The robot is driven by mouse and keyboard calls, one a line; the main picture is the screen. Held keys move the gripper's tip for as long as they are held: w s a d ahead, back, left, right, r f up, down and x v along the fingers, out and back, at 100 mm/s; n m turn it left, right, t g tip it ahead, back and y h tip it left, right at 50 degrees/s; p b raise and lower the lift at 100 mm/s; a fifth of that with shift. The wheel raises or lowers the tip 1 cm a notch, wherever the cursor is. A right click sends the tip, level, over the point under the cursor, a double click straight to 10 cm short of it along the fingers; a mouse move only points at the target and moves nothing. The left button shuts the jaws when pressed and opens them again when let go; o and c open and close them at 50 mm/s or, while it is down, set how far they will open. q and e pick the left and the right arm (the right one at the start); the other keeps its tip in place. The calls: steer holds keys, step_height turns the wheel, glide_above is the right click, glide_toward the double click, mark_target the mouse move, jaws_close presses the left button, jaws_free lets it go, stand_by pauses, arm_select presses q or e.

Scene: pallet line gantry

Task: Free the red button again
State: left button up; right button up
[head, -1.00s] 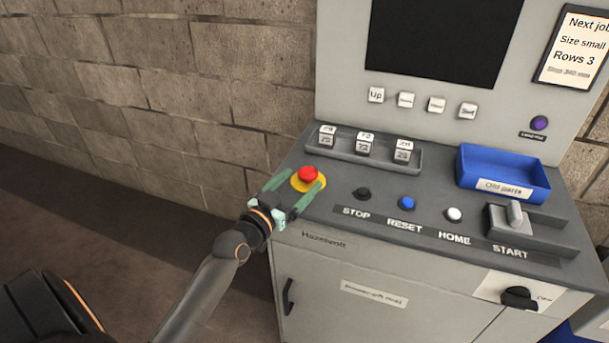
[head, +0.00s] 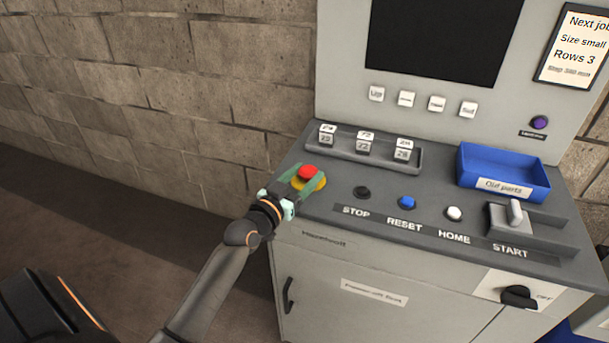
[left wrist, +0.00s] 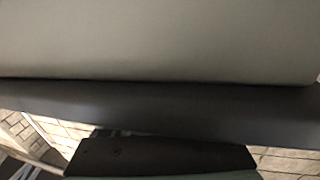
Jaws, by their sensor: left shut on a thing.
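The red button (head: 308,172) sits on a yellow round base (head: 312,187) at the left end of the grey console top. My left gripper (head: 306,178) reaches in from the left, its green fingers on either side of the red button and shut on it. The left wrist view shows only a pale panel, a dark edge and dark parts close up; the button does not show there. My right gripper is in neither view.
Right of the button are the black STOP (head: 362,193), blue RESET (head: 407,202) and white HOME (head: 454,213) buttons and a START lever (head: 515,213). A tray of number blocks (head: 365,158) and a blue bin (head: 503,176) stand behind. A brick wall (head: 170,100) is at the left.

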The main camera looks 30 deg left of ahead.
arm_select(q)
jaws_close()
stand_by(0.4)
steer(key=shift+r+p, duration=0.75)
steer(key=shift+p, duration=0.15)
steer(key=shift+o, duration=1.5)
jaws_free()
steer(key=o, duration=0.4)
steer(key=shift+f, duration=0.1)
